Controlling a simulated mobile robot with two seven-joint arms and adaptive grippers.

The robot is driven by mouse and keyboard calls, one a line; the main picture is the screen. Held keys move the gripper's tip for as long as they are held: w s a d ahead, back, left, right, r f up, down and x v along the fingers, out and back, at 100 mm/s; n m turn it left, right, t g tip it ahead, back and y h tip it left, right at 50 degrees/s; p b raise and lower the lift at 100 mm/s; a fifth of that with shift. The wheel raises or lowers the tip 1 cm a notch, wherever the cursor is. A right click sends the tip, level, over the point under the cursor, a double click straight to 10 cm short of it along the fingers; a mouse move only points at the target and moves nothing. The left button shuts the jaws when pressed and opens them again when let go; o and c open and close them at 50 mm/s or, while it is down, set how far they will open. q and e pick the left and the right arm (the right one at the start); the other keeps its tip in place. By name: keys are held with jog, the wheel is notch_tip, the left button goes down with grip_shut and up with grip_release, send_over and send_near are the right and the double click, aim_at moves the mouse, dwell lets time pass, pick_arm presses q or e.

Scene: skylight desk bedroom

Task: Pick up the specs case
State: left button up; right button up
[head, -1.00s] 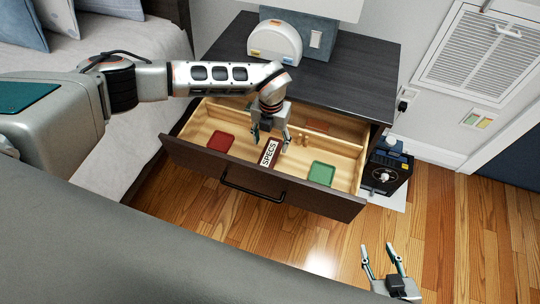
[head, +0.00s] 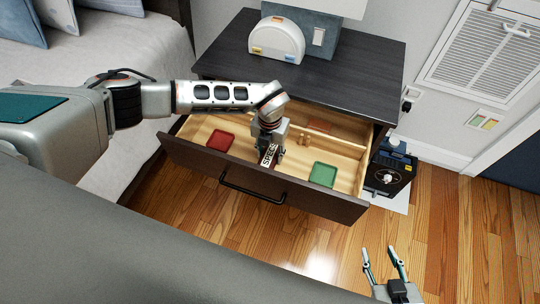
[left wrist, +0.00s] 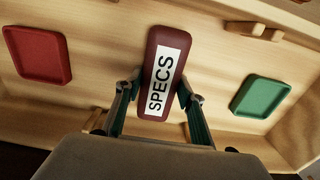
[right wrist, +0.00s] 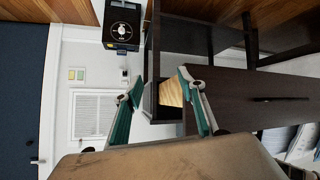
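The specs case (head: 267,157) is a dark red case with a white SPECS label, lying in the open wooden drawer (head: 203,178). In the left wrist view the case (left wrist: 164,72) lies between my left gripper's (left wrist: 158,97) two fingers. The fingers are spread on either side of its near half, with small or no visible gaps. In the head view my left gripper (head: 270,152) is down in the drawer and hides part of the case. My right gripper (head: 384,256) is open and empty above the floor, and also shows open in the right wrist view (right wrist: 158,88).
A red tray (head: 220,140) lies left of the case and a green tray (head: 323,174) lies right of it. Small wooden pieces (head: 304,142) lie behind. A rounded white object (head: 277,40) stands on the nightstand top (head: 355,62). A black box (head: 388,173) stands right of the drawer.

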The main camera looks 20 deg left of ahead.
jog(key=shift+s+f, duration=0.1)
jog(key=shift+f, duration=0.15)
pick_arm(q)
notch_tip(320, 180, up, 10)
jog(key=p, duration=0.2)
jog(key=shift+w+p, duration=0.1)
jog(key=shift+p, duration=0.25)
notch_tip(320, 180, up, 9)
jog(key=p, duration=0.2)
send_over(270, 153)
jog(key=shift+r, duration=0.5)
pick_arm(e)
jog(key=shift+s+a+r, duration=0.2)
jog(key=shift+r, duration=0.45)
jog(key=shift+s+a+r, duration=0.15)
jog(key=shift+a+r, duration=0.05)
jog(key=shift+r, duration=0.4)
